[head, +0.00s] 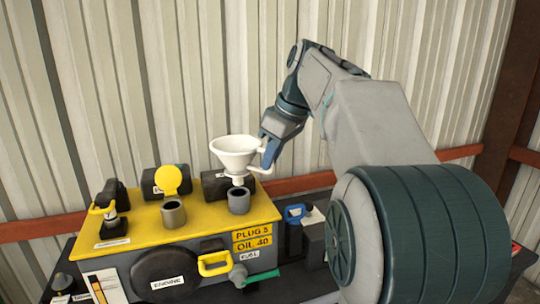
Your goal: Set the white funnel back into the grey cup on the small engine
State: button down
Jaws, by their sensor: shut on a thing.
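The white funnel (235,154) is upright, its wide mouth facing up. My gripper (268,152) is shut on the funnel at its right side, by the white handle. The grey cup (239,203) stands on the yellow top of the small engine (203,232), near its right end. The funnel is above this cup, with its stem at or just over the cup's mouth. I cannot tell whether the stem tip is inside the cup. The funnel's lower part hides some of the cup's opening.
A second grey cup (173,214) with a raised yellow lid (168,180) stands left of the first. Black cylinders lie behind both. A black lever part (112,210) is at the left end. A box with a blue handle (295,213) stands right of the engine.

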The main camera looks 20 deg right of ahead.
jog(key=shift+f, duration=0.25)
dwell(0.3)
jog(key=shift+f+b, duration=2.15)
jog(key=shift+f, duration=0.25)
jog(key=c, duration=1.4)
grip_release()
jog(key=p+v, duration=0.2)
jog(key=v, duration=1.1)
jog(key=shift+s+d+r, duration=0.1)
jog(key=shift+r, duration=0.25)
notch_tip(320, 180, up, 5)
jog(key=p, duration=0.5)
